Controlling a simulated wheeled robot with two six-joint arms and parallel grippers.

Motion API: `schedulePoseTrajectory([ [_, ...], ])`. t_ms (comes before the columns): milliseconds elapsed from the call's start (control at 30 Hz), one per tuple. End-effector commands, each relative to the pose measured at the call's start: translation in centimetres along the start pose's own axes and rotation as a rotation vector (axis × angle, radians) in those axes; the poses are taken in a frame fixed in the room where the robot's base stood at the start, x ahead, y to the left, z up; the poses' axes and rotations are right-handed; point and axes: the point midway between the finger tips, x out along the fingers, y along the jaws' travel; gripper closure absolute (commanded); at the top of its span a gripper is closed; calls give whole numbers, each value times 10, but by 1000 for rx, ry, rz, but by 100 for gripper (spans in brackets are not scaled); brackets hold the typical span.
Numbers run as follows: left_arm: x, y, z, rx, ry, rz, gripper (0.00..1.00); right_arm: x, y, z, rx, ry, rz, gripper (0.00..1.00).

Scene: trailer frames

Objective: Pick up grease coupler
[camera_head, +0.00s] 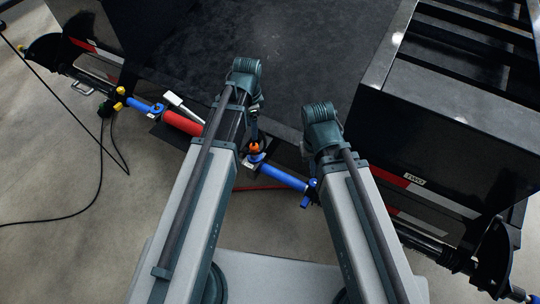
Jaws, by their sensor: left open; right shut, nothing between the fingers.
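No part is clearly recognisable as the grease coupler. A small orange piece (254,148) sits at the end of a blue cylindrical fitting (283,177) on the trailer's front edge, between my two arms. My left gripper (254,134) is only partly seen, small and dark, just above the orange piece; it is open. I cannot tell whether it touches the piece. My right arm reaches forward to the right, and its gripper is hidden behind the arm.
A black trailer deck (280,60) lies ahead, with a tall black frame (455,100) on the right. A red cylinder (183,123) and another blue fitting (143,105) are on the left. A black cable (100,165) lies on the concrete floor (60,190).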

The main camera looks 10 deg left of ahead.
Motion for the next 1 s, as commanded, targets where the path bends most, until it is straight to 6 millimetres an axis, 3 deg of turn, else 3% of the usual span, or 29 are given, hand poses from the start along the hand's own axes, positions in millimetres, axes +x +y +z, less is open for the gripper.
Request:
schedulePoseTrajectory([
  [33, 10, -7, 2, 21, 3, 0, 23, 10, -1, -1, 0, 0, 0, 100],
  [467, 21, -13, 5, 64, 8, -1, 23, 21, -2, -1, 0, 0, 0, 100],
  [1000, 92, -12, 4, 63, 8, -1, 23, 92, -9, -5, 0, 0, 1, 100],
])
